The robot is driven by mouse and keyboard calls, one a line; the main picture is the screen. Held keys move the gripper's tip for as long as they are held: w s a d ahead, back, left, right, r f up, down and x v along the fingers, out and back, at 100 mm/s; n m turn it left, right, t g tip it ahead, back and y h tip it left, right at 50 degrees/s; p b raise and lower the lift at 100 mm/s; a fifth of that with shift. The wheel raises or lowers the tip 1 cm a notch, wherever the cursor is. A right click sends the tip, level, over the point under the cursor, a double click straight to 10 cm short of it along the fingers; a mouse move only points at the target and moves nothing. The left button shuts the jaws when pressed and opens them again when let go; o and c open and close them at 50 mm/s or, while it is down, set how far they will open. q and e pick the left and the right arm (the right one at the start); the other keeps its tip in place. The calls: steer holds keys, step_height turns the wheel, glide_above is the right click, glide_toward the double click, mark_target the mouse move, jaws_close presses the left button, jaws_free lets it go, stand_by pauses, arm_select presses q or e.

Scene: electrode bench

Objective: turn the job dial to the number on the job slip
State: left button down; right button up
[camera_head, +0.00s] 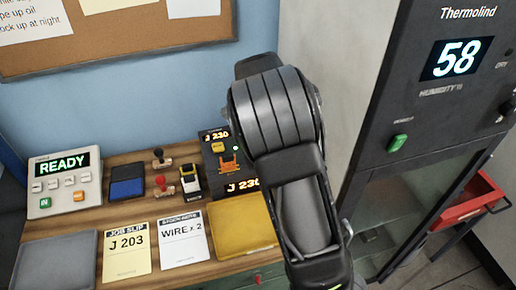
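The job slip (126,251) lies on the bench at the front and reads "J 203". Behind it to the right stands a dark device (209,169). A dark arm of mine covers the area right of the device. Neither gripper's fingertips show.
A panel (65,182) reading "READY" stands at the left. A blue-black pad, stamps, a note reading "WIRE x 2" (184,241) and a yellow pad (243,226) are on the bench. A dark cabinet (430,110) showing "58" and an open red drawer (470,204) are at right.

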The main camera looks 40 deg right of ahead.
jaws_close()
stand_by(0.3)
steer(key=shift+n, duration=0.4)
steer(key=n, duration=0.4)
steer(key=shift+d, duration=0.1)
steer(key=n, duration=0.4)
steer(key=n+b, duration=0.1)
steer(key=n, duration=0.3)
steer(key=n+b, duration=0.1)
steer(key=n, duration=0.4)
stand_by(0.4)
